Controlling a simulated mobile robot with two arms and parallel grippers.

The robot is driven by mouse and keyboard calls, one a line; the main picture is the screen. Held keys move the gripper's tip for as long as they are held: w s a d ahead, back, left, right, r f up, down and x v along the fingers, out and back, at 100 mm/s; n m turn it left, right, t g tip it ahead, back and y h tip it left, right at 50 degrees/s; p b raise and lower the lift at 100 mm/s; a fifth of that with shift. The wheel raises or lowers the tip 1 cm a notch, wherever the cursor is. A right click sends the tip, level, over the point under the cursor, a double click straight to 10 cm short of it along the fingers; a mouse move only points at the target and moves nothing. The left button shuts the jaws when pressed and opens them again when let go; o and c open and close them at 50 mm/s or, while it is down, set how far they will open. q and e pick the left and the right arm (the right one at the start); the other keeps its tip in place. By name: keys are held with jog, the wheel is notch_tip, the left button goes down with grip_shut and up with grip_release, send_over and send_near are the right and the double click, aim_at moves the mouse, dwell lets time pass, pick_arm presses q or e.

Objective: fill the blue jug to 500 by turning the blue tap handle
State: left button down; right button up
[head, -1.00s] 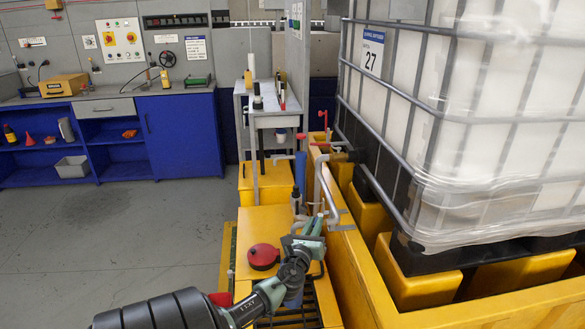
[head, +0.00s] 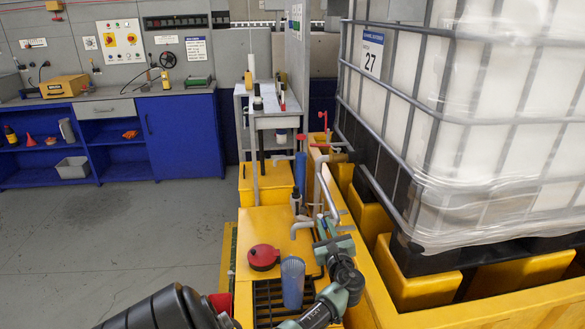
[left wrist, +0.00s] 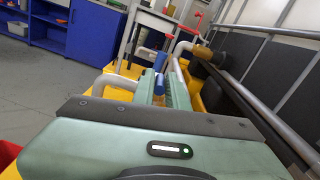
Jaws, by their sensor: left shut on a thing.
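The blue jug (head: 292,284) stands upright on a dark grating in the head view, below the open end of a grey spout (head: 302,228). Its scale and water level cannot be read. My left gripper (head: 325,226) is right of and beyond the jug, by the pipe. In the left wrist view its fingers (left wrist: 160,92) are closed around a small blue piece, the tap handle (left wrist: 158,86). The handle is hidden behind the gripper in the head view. My right gripper is not in view.
A caged white tank (head: 490,120) in a yellow bund (head: 400,318) fills the right. A blue upright cylinder (head: 300,172) and pipes stand beyond. Floor at left is clear.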

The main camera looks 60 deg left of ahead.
pick_arm(q)
jog(key=c, duration=1.5)
grip_release()
jog(key=shift+w, duration=0.1)
jog(key=shift+o, duration=0.3)
jog(key=shift+w, duration=0.15)
jog(key=shift+d, duration=0.1)
jog(key=shift+s+d+p, duration=0.25)
jog(key=shift+p, duration=0.05)
jog(key=p+v, duration=0.2)
jog(key=v, duration=0.5)
jog(key=shift+p, duration=0.35)
jog(key=shift+s+d+f, duration=0.1)
jog(key=shift+s, duration=0.05)
jog(key=v, duration=0.7)
jog(key=shift+s+d+b, duration=0.2)
jog(key=shift+d+b, duration=0.05)
jog(key=shift+b, duration=0.2)
